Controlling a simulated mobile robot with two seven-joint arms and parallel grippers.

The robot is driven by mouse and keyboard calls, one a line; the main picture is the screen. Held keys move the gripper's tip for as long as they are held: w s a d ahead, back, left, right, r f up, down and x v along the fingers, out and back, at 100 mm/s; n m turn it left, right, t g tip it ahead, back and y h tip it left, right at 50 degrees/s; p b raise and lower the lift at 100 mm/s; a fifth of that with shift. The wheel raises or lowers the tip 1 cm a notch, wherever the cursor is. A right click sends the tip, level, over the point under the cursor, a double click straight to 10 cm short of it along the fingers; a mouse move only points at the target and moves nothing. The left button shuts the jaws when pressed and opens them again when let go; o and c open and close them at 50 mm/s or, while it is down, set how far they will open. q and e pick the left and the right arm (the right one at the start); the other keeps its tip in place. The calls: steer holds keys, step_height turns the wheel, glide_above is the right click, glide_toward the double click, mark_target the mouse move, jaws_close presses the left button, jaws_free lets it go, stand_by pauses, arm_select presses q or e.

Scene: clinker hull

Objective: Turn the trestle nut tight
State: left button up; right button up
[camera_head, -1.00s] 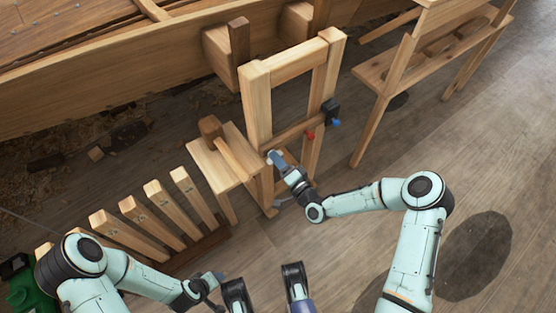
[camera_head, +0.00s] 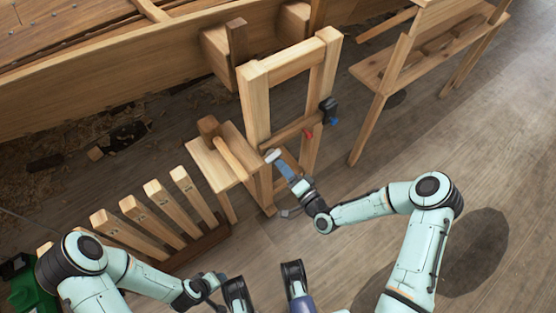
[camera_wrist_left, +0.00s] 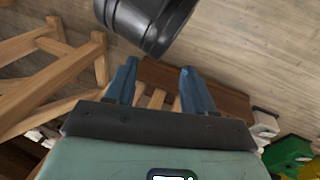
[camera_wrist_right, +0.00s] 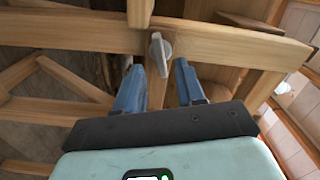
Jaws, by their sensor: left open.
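The trestle (camera_head: 257,110) is a pale wooden frame standing against the hull. Its grey winged nut (camera_head: 272,155) sits on the near side of the frame, low down. In the right wrist view the nut (camera_wrist_right: 160,52) stands on a wooden rail, its wing roughly upright. My right gripper (camera_head: 285,168) is open just in front of it. In the right wrist view the nut appears between and just beyond the fingertips (camera_wrist_right: 157,68), with no contact visible. My left gripper is open and empty in the left wrist view (camera_wrist_left: 158,72), away from the trestle.
A small wooden stand with a mallet-like piece (camera_head: 208,127) adjoins the trestle. A rack of upright wooden pieces (camera_head: 160,205) stands at lower left. A black clamp (camera_head: 328,108) is on the trestle's right post. A bench (camera_head: 385,70) stands right; floor between is open.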

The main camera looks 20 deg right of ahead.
arm_select(q)
steer(key=shift+s+d+r+p, duration=0.25)
steer(key=shift+s+r, duration=0.1)
steer(key=shift+s, duration=0.15)
steer(key=shift+s+d+r+p, duration=0.25)
steer(key=shift+s+r, duration=0.1)
steer(key=shift+s, duration=0.1)
arm_select(e)
steer(key=v, duration=0.9)
